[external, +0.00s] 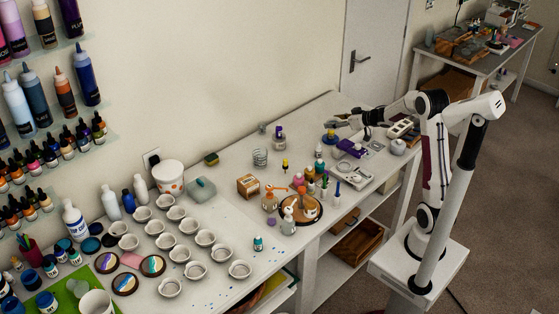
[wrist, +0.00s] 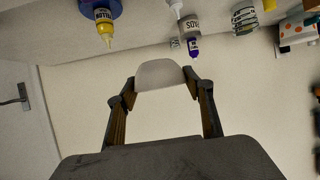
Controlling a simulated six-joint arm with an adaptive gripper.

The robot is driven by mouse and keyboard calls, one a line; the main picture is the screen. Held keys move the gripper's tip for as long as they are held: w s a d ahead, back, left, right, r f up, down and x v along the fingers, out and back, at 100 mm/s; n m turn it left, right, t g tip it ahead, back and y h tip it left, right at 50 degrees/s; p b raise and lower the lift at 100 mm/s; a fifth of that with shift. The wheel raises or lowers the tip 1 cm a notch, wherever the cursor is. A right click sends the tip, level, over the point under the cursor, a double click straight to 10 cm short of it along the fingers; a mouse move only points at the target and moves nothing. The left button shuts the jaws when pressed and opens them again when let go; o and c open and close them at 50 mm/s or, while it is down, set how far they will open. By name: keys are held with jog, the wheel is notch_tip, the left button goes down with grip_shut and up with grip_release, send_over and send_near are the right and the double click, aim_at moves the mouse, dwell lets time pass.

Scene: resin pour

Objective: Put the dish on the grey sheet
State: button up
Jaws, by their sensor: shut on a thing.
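My gripper (wrist: 160,80) is shut on a pale grey-white dish (wrist: 161,72), which sits between its two fingertips in the wrist view. In the external view my gripper (external: 339,119) reaches over the far part of the long table, near the wall. The dish is too small and dark there to make out clearly. A flat grey-green piece (external: 201,189) lies on the table by the white bucket; I cannot tell whether it is the grey sheet. No other grey sheet stands out clearly.
Several small white cups (external: 205,238) fill the near left of the table (external: 222,211). A round wooden tray (external: 314,214) with bottles stands mid-table. A yellow bottle (wrist: 104,27) on a blue base and a purple-capped bottle (wrist: 190,35) are close to my gripper. A wall runs behind.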

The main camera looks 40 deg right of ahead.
jog(key=w+a+n+g+y, duration=0.1)
jog(key=w+a+n+y, duration=0.15)
jog(key=a, duration=0.95)
jog(key=w+a+n+g+y, duration=0.15)
jog(key=w+a, duration=0.25)
jog(key=a, duration=0.7)
jog(key=s+a+n+g+y, duration=0.1)
jog(key=s+a+n+y, duration=0.2)
jog(key=a, duration=2.2)
jog(key=s+a+n+g+y, duration=0.1)
jog(key=s+a+n+g, duration=0.1)
jog(key=s+a, duration=0.85)
jog(key=s+a+n+g+y, duration=0.25)
jog(key=s+a, duration=0.35)
jog(key=a, duration=0.9)
jog(key=s+a+n+g+y, duration=0.1)
jog(key=s+a+n+g, duration=0.15)
jog(key=s+a, duration=0.8)
notch_tip(320, 180, down, 5)
jog(key=w+a, duration=0.2)
jog(key=a, duration=0.1)
jog(key=shift+f+h, duration=0.1)
jog(key=shift+h, duration=0.15)
jog(key=shift+f, duration=3.05)
